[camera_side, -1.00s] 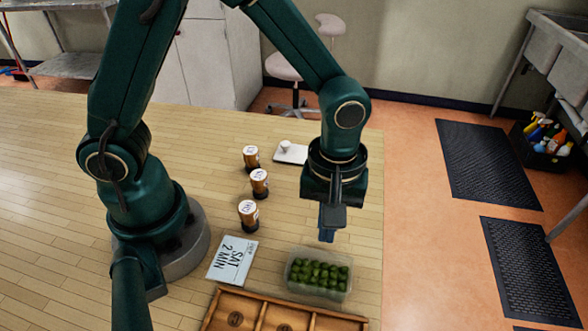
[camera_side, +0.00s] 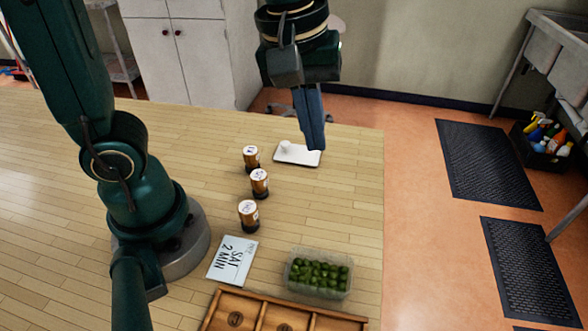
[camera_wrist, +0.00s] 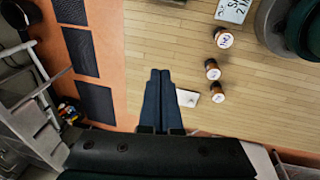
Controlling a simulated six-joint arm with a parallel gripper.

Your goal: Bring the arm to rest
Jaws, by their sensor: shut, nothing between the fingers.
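My gripper (camera_side: 314,147) is shut and empty. In the side view it hangs in the air with its fingertips in front of the right end of a white tray (camera_side: 290,155). In the wrist view the shut fingers (camera_wrist: 160,74) point out over the wooden table (camera_wrist: 165,45), and the white tray (camera_wrist: 188,98) shows to their right. My arm is raised, and its upper links run out of the top of the side view.
The table's left part is clear. Dark mats (camera_side: 487,165) lie on the floor.

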